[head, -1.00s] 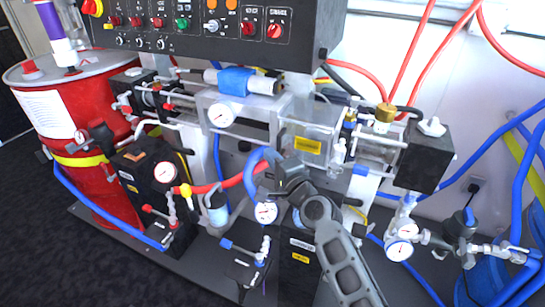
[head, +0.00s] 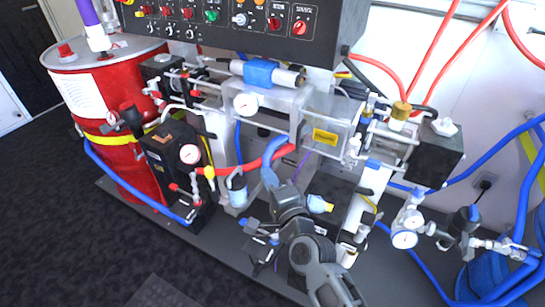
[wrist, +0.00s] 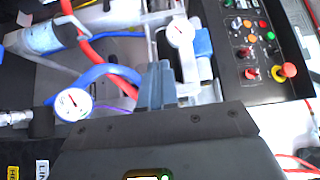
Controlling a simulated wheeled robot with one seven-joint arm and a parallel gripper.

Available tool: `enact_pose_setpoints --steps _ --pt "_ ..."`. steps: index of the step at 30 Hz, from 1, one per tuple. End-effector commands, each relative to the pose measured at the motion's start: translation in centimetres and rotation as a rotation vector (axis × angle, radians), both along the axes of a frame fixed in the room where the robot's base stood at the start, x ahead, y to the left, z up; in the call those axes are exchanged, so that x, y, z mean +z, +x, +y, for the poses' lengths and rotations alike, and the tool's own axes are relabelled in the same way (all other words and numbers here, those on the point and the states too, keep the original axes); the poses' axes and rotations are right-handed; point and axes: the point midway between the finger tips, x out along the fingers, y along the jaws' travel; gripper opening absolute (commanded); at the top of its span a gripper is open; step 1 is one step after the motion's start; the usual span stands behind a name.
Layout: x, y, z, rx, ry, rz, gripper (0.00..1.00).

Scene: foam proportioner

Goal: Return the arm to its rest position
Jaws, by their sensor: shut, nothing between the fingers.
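My gripper (head: 285,193) is in the lower middle of the head view, in front of the foam proportioner's lower pipework. My dark arm reaches up to it from the bottom edge. In the wrist view my gripper's grey-blue fingers (wrist: 155,85) are together with nothing held between them. In the head view a blue hose (head: 270,174) shows right beside the gripper; I cannot tell whether they touch. The arm hides part of the lower gauges and fittings.
The black control panel (head: 240,18) hangs above the machine. A red drum (head: 120,140) stands at left. Gauges and valves (head: 404,238) are at right, near blue hoses (head: 525,195). Open dark floor (head: 60,230) lies at lower left.

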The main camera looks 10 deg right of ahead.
Motion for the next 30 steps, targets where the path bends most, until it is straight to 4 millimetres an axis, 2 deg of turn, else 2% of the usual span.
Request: enact_pose_setpoints --steps 7,11,15,21,26,30 --pt "-0.4 -0.7 -0.2 -0.003 -0.012 0.002 0.0" --pt "-1.9 -3.3 -1.8 -0.02 -0.087 0.001 0.0" --pt "-3.8 -8.8 -4.8 -0.05 -0.245 -0.003 0.0" --pt "-5.1 -17.4 -8.7 -0.08 -0.496 -0.007 0.0" --pt "-4.8 -24.1 -11.1 -0.094 -0.694 -0.008 0.0" --pt "-3.6 -29.7 -12.8 -0.095 -0.863 -0.005 0.0"
